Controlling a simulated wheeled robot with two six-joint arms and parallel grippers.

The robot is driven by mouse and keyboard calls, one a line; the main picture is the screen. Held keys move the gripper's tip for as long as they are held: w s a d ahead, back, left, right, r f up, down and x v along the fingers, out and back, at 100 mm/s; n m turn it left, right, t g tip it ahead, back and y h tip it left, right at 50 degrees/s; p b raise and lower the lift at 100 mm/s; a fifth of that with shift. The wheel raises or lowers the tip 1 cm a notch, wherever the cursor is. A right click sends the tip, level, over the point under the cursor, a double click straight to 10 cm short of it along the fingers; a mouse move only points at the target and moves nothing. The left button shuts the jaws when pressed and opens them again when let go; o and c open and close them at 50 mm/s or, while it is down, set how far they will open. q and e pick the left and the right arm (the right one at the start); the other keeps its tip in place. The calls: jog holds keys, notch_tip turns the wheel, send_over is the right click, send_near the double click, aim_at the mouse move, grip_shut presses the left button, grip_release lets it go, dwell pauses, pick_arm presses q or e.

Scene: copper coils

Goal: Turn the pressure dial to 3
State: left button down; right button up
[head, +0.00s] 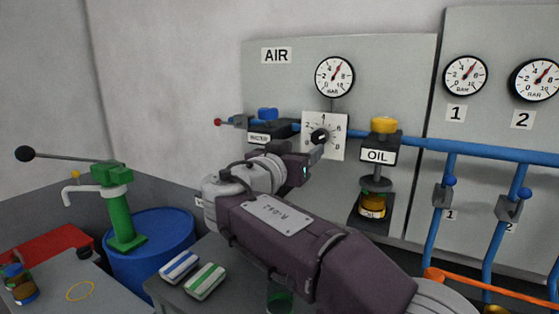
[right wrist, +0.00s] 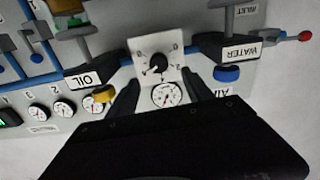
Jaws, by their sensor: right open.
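The pressure dial is a black knob (right wrist: 158,62) on a square white plate (head: 338,148) with numbers around it, on the grey AIR panel. In the head view the knob (head: 319,136) shows just past the end of my right gripper (head: 314,152). The wrist view shows the plate upside down. There my right gripper (right wrist: 161,82) is open, its two dark fingers apart on either side below the knob, with nothing between them that I can see held. I cannot read the knob's setting surely. The round AIR gauge (head: 334,77) hangs above the dial, its red needle pointing up and right.
An OIL unit (head: 378,156) with a yellow cap stands right of the dial, and a blue-capped water unit (head: 267,127) left. A blue pipe (head: 480,150) runs right. A green hand pump (head: 120,205) on a blue drum stands at left. Two striped packs lie on the bench.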

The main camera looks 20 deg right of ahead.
aim_at(318, 140)
jog(key=p+x, duration=0.2)
jog(key=x, duration=0.7)
jog(key=shift+d, duration=0.2)
jog(key=shift+c, duration=0.2)
grip_shut()
